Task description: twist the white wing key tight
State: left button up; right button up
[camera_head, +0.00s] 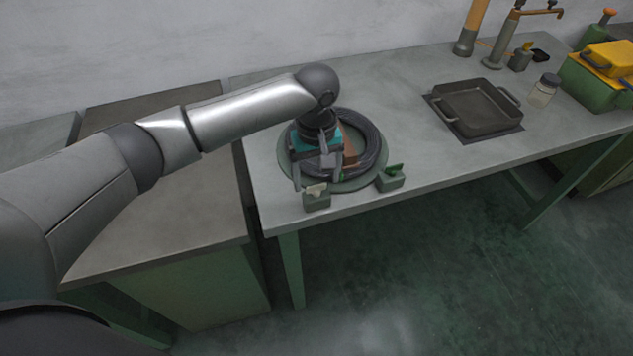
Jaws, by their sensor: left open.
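The white wing key (314,189) sits on top of a small grey-green block (317,203) near the front left edge of the workbench. My left gripper (312,184) points down just above and behind the key, with its fingers apart. I cannot tell from this view whether a finger touches the key. A second block (390,183) with a green wing key (394,169) stands to the right. My right gripper does not show.
A dark coil (372,150) lies on a round green plate behind the blocks, under my left gripper. A dark square pan (476,107), a glass jar (543,91) and a green toolbox with yellow top (598,83) stand farther right. The bench middle (400,105) is clear.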

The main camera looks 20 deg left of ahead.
pick_arm(q)
jog(key=shift+f, duration=0.85)
jog(key=shift+c, duration=0.2)
